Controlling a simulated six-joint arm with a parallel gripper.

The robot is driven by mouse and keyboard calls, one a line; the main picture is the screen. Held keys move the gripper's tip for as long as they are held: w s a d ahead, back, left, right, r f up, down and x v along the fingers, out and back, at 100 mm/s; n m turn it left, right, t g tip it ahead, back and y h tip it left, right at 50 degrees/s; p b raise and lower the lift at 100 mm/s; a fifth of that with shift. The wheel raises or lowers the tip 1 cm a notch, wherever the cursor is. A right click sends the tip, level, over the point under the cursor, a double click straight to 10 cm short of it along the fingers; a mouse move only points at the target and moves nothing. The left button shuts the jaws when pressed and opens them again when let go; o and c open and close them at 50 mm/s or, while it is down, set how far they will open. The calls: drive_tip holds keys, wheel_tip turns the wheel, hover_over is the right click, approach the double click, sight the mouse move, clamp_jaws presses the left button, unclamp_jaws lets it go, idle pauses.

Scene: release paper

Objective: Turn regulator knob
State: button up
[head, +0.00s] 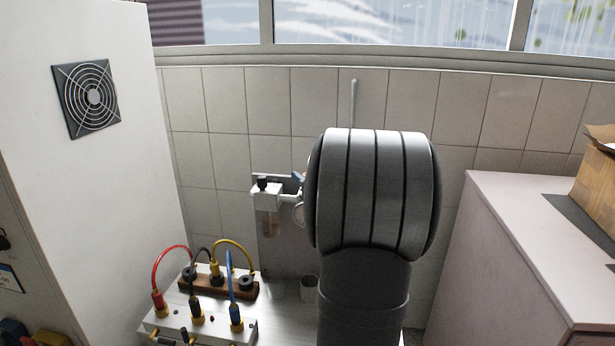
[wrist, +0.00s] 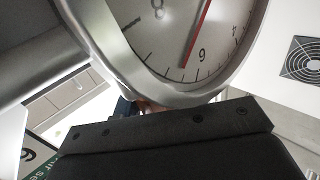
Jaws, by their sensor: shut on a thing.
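The regulator assembly (head: 268,198) is on the back wall in the head view, with a light body, a small black cap and an amber bowl below. The edge of its round gauge (head: 299,213) shows beside my arm. In the wrist view the gauge (wrist: 175,45) fills the top, with a pale dial and a red needle. My gripper (wrist: 165,135) shows as a dark block just below the gauge rim. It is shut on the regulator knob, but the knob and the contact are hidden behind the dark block. In the head view my arm hides the gripper.
A panel with coloured cables (head: 205,315) stands below left of the regulator. A white cabinet with a fan grille (head: 88,97) is at left. A pale cabinet (head: 500,260) with a cardboard box (head: 597,185) is at right.

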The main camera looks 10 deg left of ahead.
drive_tip(key=shift+r+n+g+y, duration=0.1)
drive_tip(key=shift+n+g+y, duration=0.3)
drive_tip(key=shift+y, duration=0.1)
drive_tip(key=o, duration=1)
drive_tip(key=shift+s, duration=0.15)
drive_tip(key=v, duration=1.7)
drive_tip(key=shift+s+d+r, duration=0.1)
drive_tip(key=x, duration=1.7)
drive_tip(key=shift+w, duration=0.2)
